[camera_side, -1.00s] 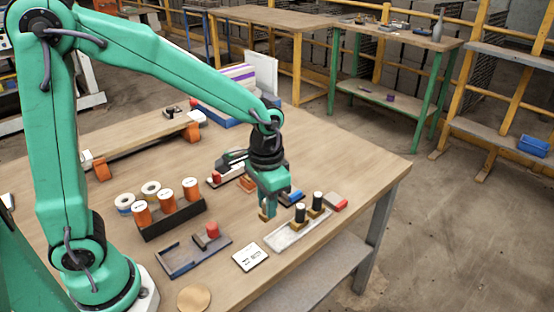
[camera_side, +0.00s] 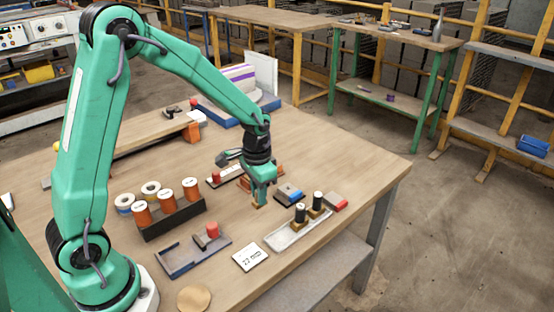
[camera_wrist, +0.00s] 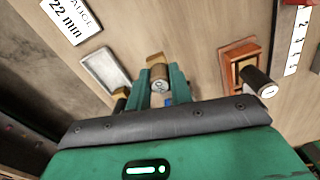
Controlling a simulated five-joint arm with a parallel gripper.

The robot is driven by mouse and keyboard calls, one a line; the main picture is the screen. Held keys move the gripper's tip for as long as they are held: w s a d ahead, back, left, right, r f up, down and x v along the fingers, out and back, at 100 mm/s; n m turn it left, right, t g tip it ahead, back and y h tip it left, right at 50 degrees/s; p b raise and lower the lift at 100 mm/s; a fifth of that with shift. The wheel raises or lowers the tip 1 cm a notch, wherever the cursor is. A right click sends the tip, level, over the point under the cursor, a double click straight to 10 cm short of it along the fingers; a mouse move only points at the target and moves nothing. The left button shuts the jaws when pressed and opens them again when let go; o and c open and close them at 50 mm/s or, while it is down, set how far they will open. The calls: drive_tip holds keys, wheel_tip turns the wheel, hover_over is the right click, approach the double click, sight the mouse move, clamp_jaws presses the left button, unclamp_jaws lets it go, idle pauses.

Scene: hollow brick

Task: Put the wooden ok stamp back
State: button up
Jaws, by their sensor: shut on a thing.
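My gripper (camera_side: 260,190) is shut on the wooden ok stamp, whose light brown block (camera_side: 259,201) shows below the fingers in the side view. In the wrist view the stamp (camera_wrist: 158,76) is between the green fingers, with a round marked end facing the camera. The grey metal tray (camera_side: 275,241) lies to the right and in front of my gripper and bears two black-handled stamps (camera_side: 300,213). An orange-red wooden holder (camera_wrist: 240,50) shows to the right in the wrist view, with a black-handled piece (camera_wrist: 262,84) at it. Whether the held stamp touches the table is unclear.
A blue and grey pad (camera_side: 289,193) lies just right of my gripper, with a red-ended block (camera_side: 335,202) beyond. A white card (camera_side: 250,257), a shallow dark tray (camera_side: 180,262) and a rack of orange cylinders (camera_side: 170,222) are nearer. The table's right side is clear.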

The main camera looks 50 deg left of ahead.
drive_tip(key=shift+f, duration=2)
drive_tip(key=shift+f, duration=0.1)
drive_tip(key=o, duration=0.8)
wheel_tip(320, 180, up, 12)
drive_tip(key=shift+f, duration=0.1)
drive_tip(key=shift+r, duration=0.25)
drive_tip(key=shift+s, duration=0.1)
